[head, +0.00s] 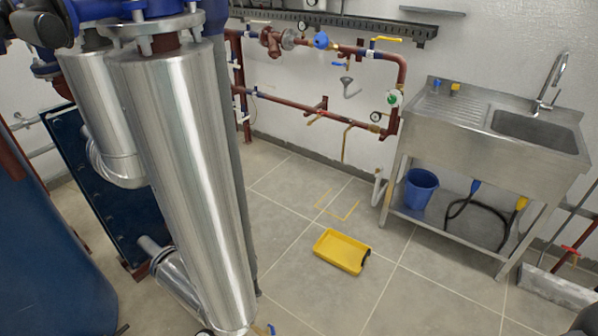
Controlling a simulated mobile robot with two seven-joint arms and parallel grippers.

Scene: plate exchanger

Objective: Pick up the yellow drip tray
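The yellow drip tray (341,251) lies flat on the tiled floor, near the middle of the view. It is a shallow rectangular tray with a raised rim and a dark piece at its right end. It appears empty, and nothing touches it from above. A yellow outline (345,211) is marked on the floor just behind it. Neither of my grippers is in view.
Large silver insulated pipes (185,180) stand to the left of the tray. A steel sink unit (485,130) stands at the right, with a blue bucket (420,188) and a dark hose on its lower shelf. Red pipework (320,107) runs along the wall. Floor around the tray is clear.

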